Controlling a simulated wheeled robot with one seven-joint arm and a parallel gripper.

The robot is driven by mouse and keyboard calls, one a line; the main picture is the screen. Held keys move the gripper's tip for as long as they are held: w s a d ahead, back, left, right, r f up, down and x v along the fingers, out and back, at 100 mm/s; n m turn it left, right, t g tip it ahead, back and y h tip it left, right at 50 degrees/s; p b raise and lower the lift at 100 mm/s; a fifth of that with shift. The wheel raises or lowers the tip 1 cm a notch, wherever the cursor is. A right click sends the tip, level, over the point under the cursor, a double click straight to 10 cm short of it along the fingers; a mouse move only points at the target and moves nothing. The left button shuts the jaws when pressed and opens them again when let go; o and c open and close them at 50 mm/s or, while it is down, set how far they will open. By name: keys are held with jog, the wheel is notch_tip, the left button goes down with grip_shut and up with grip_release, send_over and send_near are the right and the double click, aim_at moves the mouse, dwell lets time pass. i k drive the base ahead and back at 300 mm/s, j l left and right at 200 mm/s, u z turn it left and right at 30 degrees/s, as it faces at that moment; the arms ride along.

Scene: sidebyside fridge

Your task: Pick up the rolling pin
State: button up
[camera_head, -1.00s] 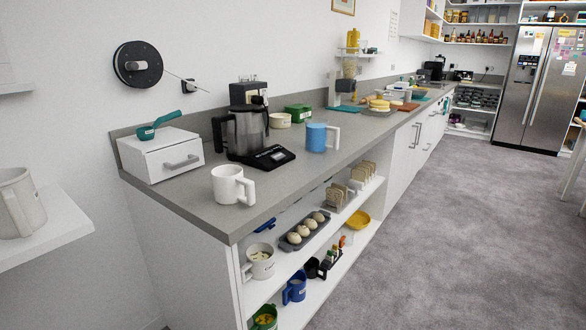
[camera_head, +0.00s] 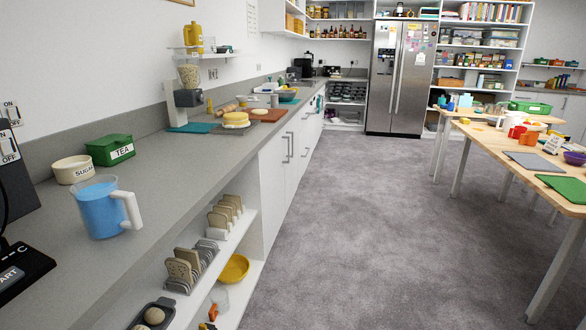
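A tan, wooden-looking cylinder that appears to be the rolling pin (camera_head: 228,107) lies on the grey counter (camera_head: 150,159) toward the middle distance. It is small in the view, behind the yellow-topped cake (camera_head: 236,118) and near the wall side. It is partly hidden, so its full length is unclear. My gripper is not in view.
A blue jug (camera_head: 100,208), a sugar bowl (camera_head: 73,170) and a green tea box (camera_head: 110,150) stand on the near counter. Wooden tables (camera_head: 500,147) are at right. The grey carpet (camera_head: 350,220) between is clear.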

aim_at(232, 107)
jog(key=i+z, duration=0.35)
jog(key=i, duration=1.55)
jog(key=i+u, duration=0.25)
jog(key=i, duration=0.3)
jog(key=i+u, duration=0.2)
jog(key=i, duration=0.35)
jog(key=i+l+u, duration=0.25)
jog(key=i, duration=0.25)
jog(key=i+j+u, duration=0.1)
jog(key=i+u, duration=0.65)
